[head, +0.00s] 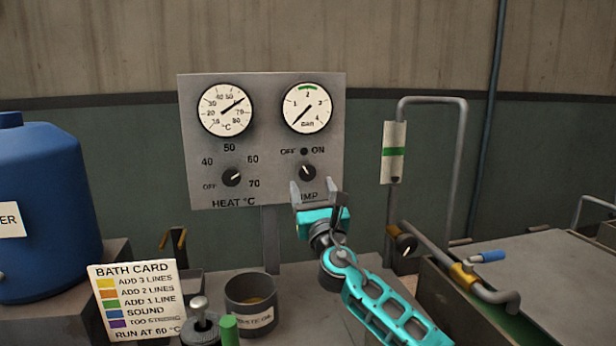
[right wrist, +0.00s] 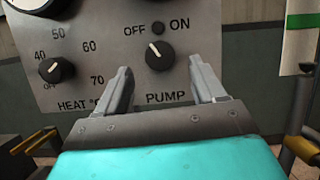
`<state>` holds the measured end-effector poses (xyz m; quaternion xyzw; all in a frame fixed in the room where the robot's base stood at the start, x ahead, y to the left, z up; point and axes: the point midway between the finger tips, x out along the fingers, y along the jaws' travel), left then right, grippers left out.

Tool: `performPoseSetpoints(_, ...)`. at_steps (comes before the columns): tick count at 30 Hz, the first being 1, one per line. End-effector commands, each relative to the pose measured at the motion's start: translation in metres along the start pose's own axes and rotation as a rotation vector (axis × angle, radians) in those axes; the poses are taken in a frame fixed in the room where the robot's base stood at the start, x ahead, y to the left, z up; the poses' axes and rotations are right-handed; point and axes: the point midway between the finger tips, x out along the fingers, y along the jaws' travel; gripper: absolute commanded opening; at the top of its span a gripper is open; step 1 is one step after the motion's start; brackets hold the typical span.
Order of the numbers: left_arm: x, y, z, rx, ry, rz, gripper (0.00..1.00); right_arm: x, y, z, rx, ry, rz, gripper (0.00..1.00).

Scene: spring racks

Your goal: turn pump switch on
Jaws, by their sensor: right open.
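The pump switch (head: 307,172) is a round black knob with a white pointer line, low on the right side of the grey control panel (head: 262,150). In the right wrist view the pump knob (right wrist: 160,55) sits between OFF and ON labels, and its pointer leans up and left toward OFF. A small dark lamp (right wrist: 157,28) is above it. My right gripper (head: 318,188) is open just in front of and below the knob. In the right wrist view its two fingers (right wrist: 162,75) stand apart on either side of the PUMP label, not touching the knob. My left gripper is not in view.
A heat knob (head: 232,177) and two gauges share the panel. A blue drum (head: 42,210), a bath card (head: 135,300) and a dark pot (head: 250,300) stand left and below. A pipe with a blue-handled valve (head: 488,257) and a tank lie to the right.

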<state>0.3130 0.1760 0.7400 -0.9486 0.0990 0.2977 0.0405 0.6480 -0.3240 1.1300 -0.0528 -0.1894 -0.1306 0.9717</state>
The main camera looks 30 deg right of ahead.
Motion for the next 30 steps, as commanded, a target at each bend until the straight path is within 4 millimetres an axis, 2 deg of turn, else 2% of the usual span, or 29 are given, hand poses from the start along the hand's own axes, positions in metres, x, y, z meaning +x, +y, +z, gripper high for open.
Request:
performPoseSetpoints(3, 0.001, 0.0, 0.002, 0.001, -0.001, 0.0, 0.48, 0.021, 0.0, 0.0, 0.001, -0.001, -0.002, 0.69)
performPoseSetpoints(9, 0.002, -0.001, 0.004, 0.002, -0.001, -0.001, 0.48, 0.041, 0.0, 0.0, 0.0, -0.001, 0.0, 0.69)
performPoseSetpoints(21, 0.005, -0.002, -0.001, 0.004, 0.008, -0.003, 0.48, 0.048, 0.0, 0.0, 0.001, 0.0, 0.0, 0.69)
performPoseSetpoints(23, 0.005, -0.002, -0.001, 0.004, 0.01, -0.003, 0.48, 0.048, 0.0, 0.0, 0.001, 0.0, 0.0, 0.65)
performPoseSetpoints(30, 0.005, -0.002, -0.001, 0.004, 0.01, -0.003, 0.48, 0.047, 0.0, 0.0, 0.001, 0.0, 0.0, 0.42)
